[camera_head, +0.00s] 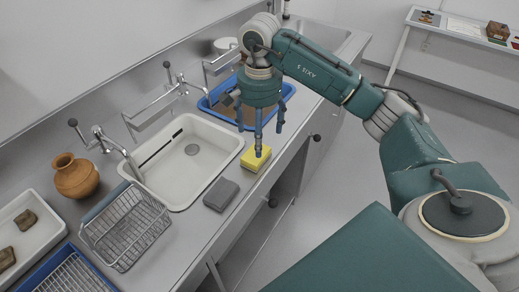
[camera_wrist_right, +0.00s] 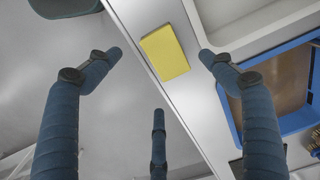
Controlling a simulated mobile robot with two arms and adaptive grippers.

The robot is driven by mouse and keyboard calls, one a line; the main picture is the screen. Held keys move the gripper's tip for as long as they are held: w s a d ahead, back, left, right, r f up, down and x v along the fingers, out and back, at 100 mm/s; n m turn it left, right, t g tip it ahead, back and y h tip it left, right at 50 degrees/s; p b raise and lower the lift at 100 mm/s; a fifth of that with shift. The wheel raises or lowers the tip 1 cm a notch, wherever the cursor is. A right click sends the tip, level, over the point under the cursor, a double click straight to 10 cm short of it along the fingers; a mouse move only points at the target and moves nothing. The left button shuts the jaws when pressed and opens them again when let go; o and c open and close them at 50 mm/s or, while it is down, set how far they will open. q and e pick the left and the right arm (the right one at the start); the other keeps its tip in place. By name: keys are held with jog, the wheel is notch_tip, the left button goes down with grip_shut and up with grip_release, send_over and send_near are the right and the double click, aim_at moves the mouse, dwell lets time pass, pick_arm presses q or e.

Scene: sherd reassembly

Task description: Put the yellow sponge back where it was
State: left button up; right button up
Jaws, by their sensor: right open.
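The yellow sponge (camera_head: 256,158) lies flat on the metal counter, at its front edge beside the sink. It also shows in the right wrist view (camera_wrist_right: 165,53), below the spread fingers. My right gripper (camera_head: 262,140) is open and empty above the sponge, its fingers pointing down. In the right wrist view the gripper (camera_wrist_right: 158,75) has its fingers apart with the sponge seen between and beyond them. I cannot tell whether a fingertip touches the sponge. My left gripper is not in view.
A grey sponge-like block (camera_head: 221,194) lies nearer on the counter. A blue tray (camera_head: 205,104) is behind the gripper. The counter's front edge is close by.

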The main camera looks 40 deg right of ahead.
notch_tip(320, 180, up, 4)
jog(key=shift+f, duration=0.15)
dwell(0.6)
